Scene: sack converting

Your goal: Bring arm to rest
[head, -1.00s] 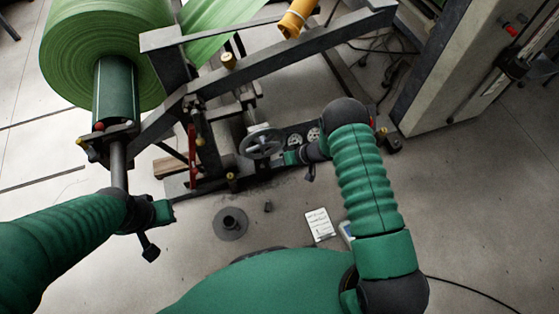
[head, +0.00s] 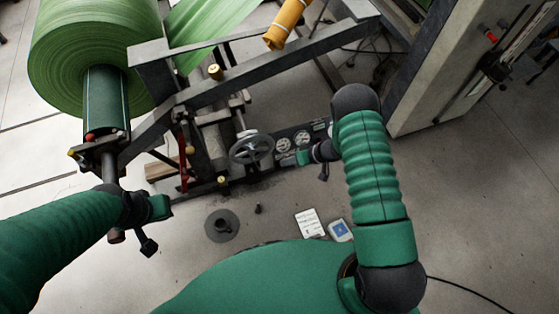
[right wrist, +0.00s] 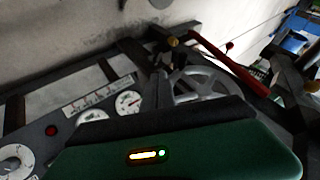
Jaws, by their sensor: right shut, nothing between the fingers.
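My right arm (head: 372,170) rises from the lower right of the head view and bends over at a dark elbow. My right gripper (head: 323,172) is small and dark, shut and empty, beside the gauge panel (head: 296,140) and right of the grey handwheel (head: 251,149). In the right wrist view a green housing with a lit lamp fills the bottom; the gauges (right wrist: 128,103) and handwheel (right wrist: 198,88) lie beyond it. My left arm (head: 60,235) comes in from the left. Its gripper (head: 148,246) hangs below the roll's shaft end; its fingers are too small to judge.
A large green roll (head: 92,50) sits on the machine frame at the upper left. A grey cabinet (head: 455,75) stands at the right. A dark round base (head: 222,225), a white sheet (head: 309,223) and a blue-screened device (head: 340,230) lie on the floor. Open floor lies right of my arm.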

